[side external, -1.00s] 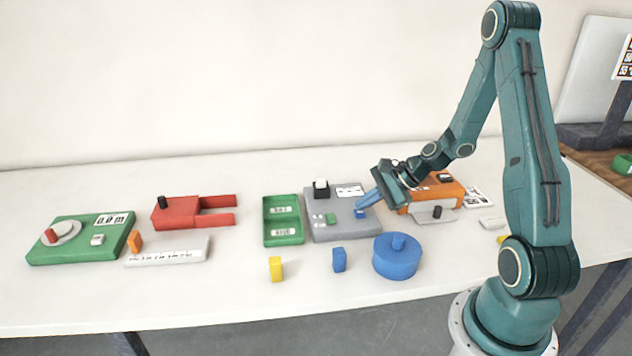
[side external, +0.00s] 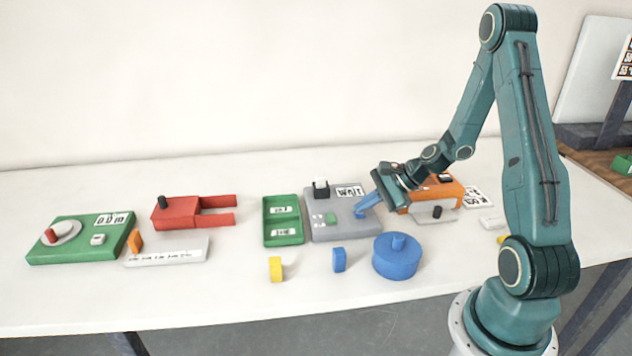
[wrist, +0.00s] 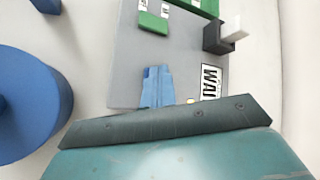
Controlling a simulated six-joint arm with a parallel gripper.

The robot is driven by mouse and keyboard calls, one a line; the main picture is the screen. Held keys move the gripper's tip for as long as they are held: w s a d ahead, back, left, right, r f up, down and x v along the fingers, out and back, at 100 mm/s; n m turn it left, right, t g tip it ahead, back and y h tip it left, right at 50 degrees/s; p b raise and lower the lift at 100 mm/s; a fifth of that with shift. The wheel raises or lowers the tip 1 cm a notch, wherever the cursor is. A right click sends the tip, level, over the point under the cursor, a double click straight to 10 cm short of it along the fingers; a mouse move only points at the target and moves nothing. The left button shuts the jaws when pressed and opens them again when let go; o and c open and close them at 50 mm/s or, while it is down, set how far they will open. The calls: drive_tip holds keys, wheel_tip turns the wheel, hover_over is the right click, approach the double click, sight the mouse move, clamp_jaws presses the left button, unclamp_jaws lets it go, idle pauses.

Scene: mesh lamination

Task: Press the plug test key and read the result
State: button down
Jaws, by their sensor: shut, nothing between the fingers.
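The grey test unit (side external: 340,232) stands at the middle of the table. Its display (side external: 349,191) reads WAIT, and the wrist view shows part of this word on the display (wrist: 209,82). A black socket block with a white part (side external: 321,188) stands at its back left corner. A green key (side external: 330,218) is on its top, also seen in the wrist view (wrist: 153,22). My gripper (side external: 361,212) is shut and empty, its blue fingertips down at the unit's right front, where the blue key is. In the wrist view the fingertips (wrist: 156,72) cover that key.
A green two-part tray (side external: 282,237) stands left of the unit, and an orange unit (side external: 440,188) right of it. In front are a blue round lidded pot (side external: 397,262), a blue block (side external: 339,260) and a yellow block (side external: 275,269).

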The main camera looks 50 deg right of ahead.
sight(364, 213)
drive_tip(key=shift+r, duration=0.9)
drive_tip(key=shift+r, duration=0.1)
drive_tip(key=shift+r, duration=2.4)
